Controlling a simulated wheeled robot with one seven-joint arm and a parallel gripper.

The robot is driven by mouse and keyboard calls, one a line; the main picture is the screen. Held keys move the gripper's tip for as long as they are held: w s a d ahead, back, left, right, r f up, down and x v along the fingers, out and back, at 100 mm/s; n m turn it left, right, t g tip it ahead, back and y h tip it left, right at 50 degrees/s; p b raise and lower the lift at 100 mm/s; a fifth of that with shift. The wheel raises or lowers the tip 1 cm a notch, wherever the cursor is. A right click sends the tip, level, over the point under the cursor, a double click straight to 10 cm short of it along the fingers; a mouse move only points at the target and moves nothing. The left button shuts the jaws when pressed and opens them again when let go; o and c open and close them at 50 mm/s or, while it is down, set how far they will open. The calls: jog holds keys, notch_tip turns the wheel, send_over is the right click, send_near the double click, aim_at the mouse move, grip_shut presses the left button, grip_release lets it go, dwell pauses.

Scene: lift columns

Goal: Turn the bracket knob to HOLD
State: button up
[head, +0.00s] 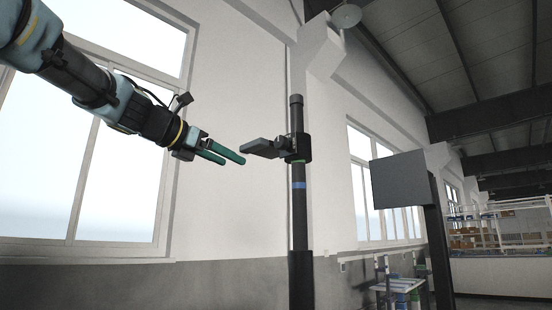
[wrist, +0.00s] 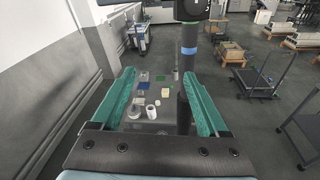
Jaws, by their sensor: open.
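A dark lift column (head: 299,220) stands upright in the middle of the head view, with a blue band and a thin green band. A black bracket (head: 303,148) is clamped around its upper part, and a flat grey plate (head: 262,149) sticks out from it to the left. I cannot make out the knob or its markings clearly. My gripper (head: 233,161) is left of the plate, apart from it, with green fingers open and empty. In the wrist view the fingers (wrist: 157,75) are spread wide, and the bracket (wrist: 192,9) is cut off at the top edge.
A second column with a grey panel (head: 400,180) stands to the right. In the wrist view, a low table (wrist: 150,126) with several small items lies below the fingers, and a dark cart (wrist: 258,80) stands at right. A wall with windows runs behind.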

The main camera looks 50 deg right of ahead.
jog(key=g+h, duration=0.2)
send_near(278, 142)
jog(key=shift+n, duration=0.4)
jog(key=d+p, duration=0.1)
jog(key=d, duration=0.2)
jog(key=d+p, duration=0.1)
jog(key=d, duration=0.2)
jog(key=s+d+p, duration=0.1)
jog(key=d, duration=0.2)
jog(key=shift+d+r, duration=0.15)
jog(key=shift+r, duration=0.05)
jog(key=shift+c, duration=0.2)
jog(key=shift+w, duration=0.1)
grip_shut()
